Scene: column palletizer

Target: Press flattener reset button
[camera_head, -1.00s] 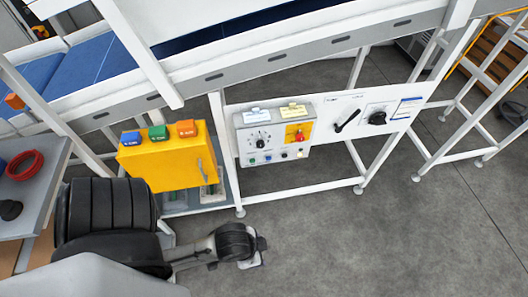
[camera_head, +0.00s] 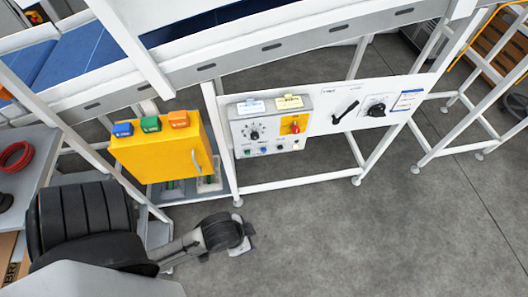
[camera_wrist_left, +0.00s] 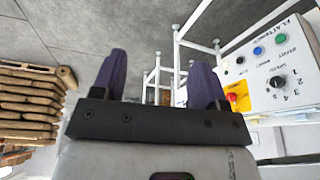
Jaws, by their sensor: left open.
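The grey flattener control panel (camera_head: 242,133) is fixed to the white frame under the conveyor. It has a black dial (camera_head: 253,135), a red switch on a yellow plate (camera_head: 294,124) and a row of small buttons along its bottom. In the left wrist view the panel (camera_wrist_left: 295,70) is at the right, with a green button (camera_wrist_left: 281,38), a blue button (camera_wrist_left: 258,50) and other small buttons. Their small labels are hard to read. My left gripper (camera_head: 246,243) is below and in front of the panel, apart from it. Its dark fingers (camera_wrist_left: 158,80) are spread and empty. My right gripper is not in view.
A yellow box (camera_head: 160,155) with blue, green and orange buttons on top stands left of the panel. A white panel (camera_head: 365,105) with a lever and knob is to its right. Pallets (camera_wrist_left: 28,105) are stacked left in the wrist view. Grey floor (camera_head: 380,240) is open in front.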

